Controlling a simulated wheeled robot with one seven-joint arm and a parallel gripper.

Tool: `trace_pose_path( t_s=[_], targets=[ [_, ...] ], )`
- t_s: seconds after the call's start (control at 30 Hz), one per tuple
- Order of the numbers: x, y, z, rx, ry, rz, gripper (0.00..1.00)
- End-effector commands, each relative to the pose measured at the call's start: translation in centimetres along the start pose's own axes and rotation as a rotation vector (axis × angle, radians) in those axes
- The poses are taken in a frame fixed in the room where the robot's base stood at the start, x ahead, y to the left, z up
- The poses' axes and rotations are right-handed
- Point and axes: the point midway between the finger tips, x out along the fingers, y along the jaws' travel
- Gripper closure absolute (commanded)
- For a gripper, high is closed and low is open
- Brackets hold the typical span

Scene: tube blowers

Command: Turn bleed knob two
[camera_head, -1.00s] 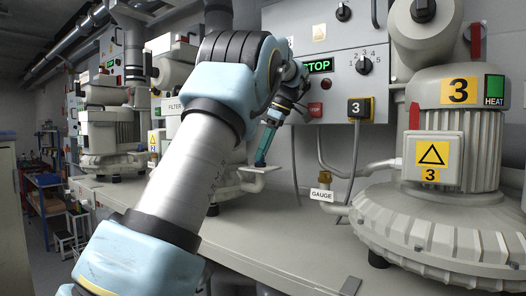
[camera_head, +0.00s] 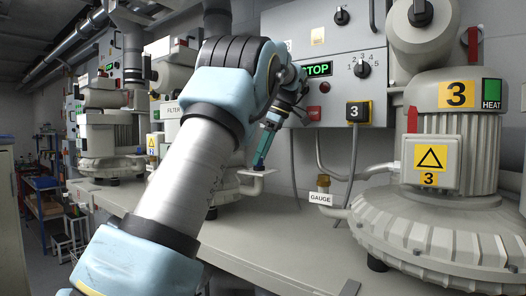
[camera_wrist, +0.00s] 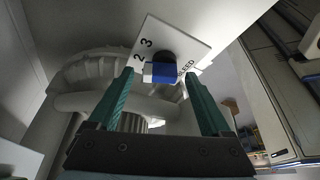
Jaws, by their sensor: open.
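The bleed knob (camera_wrist: 163,68) shows in the wrist view, dark on top with a blue and white front. It sits on a white plate (camera_wrist: 185,40) marked "BLEED" with the digits 2 and 3. My gripper (camera_wrist: 162,90) is open, its two teal fingers reaching toward the knob from either side. The knob lies between the fingertips in the picture; I cannot tell whether they touch it. In the head view my gripper (camera_head: 263,150) points down over a pale pipe beside blower two. The knob is too small to make out clearly there.
A control box (camera_head: 335,75) with a green "STOP" display hangs behind my gripper. Blower three (camera_head: 440,190) stands at the right, with a gauge tag (camera_head: 321,198) on its pipe. The front of the bench (camera_head: 270,245) is clear.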

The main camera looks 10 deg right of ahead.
Motion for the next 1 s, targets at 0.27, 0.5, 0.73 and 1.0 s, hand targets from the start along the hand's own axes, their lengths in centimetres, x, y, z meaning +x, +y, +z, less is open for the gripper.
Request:
trace_pose_path(
  t_s=[0.27, 0.5, 0.73, 1.0],
  targets=[
    [-2.6, 0.1, 0.1, 0.000, 0.000, 0.005, 0.18],
    [-5.8, 0.2, 0.0, 0.000, 0.001, 0.003, 0.18],
    [-7.2, 0.1, 0.0, -0.001, 0.000, 0.002, 0.18],
    [-7.4, 0.0, 0.0, 0.000, 0.000, 0.001, 0.18]
  ],
)
